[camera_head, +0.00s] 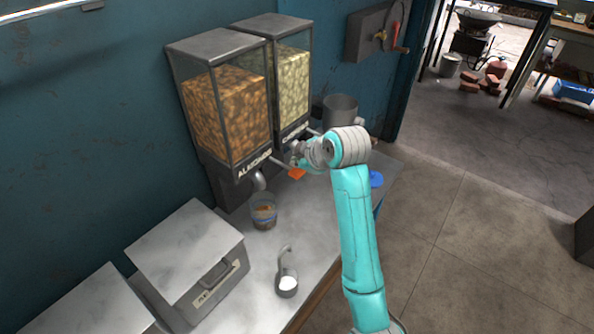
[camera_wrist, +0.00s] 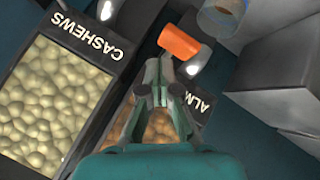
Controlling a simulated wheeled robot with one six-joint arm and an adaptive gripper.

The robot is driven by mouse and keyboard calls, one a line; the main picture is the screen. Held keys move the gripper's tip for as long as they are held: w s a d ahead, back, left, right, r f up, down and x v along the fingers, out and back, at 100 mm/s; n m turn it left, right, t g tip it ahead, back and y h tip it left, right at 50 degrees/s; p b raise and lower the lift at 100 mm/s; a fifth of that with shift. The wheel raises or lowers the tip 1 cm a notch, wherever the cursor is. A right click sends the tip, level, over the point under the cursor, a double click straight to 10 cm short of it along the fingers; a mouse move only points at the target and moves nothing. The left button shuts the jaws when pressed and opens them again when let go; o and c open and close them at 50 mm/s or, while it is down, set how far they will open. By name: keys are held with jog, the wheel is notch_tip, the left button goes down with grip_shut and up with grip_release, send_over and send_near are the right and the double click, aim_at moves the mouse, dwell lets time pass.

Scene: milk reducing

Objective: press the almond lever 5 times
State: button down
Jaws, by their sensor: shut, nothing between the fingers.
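The almond dispenser (camera_head: 228,112) is a clear-sided bin of brown almonds, marked by a partly readable label (camera_head: 255,165). Its lever (camera_head: 297,173) has an orange grip, which also shows in the wrist view (camera_wrist: 184,42). My gripper (camera_head: 298,163) is shut and empty, just above and beside the orange grip. In the wrist view the closed fingertips (camera_wrist: 166,64) lie just short of the grip; I cannot tell whether they touch it. A clear cup (camera_head: 264,213) with some brown contents stands below the almond spout (camera_head: 259,180).
The cashew dispenser (camera_head: 293,84) stands right beside the almond one. A grey metal pot (camera_head: 340,109) is behind my arm. A small vessel with white contents (camera_head: 287,282) stands at the counter's front. A grey lidded box (camera_head: 188,256) is at left.

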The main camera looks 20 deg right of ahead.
aim_at(297, 171)
jog(key=shift+f, duration=0.2)
jog(key=shift+f, duration=0.25)
jog(key=shift+f, duration=1.3)
dwell(1.7)
jog(key=shift+r, duration=1.75)
jog(key=shift+r, duration=2.5)
jog(key=shift+r, duration=1.9)
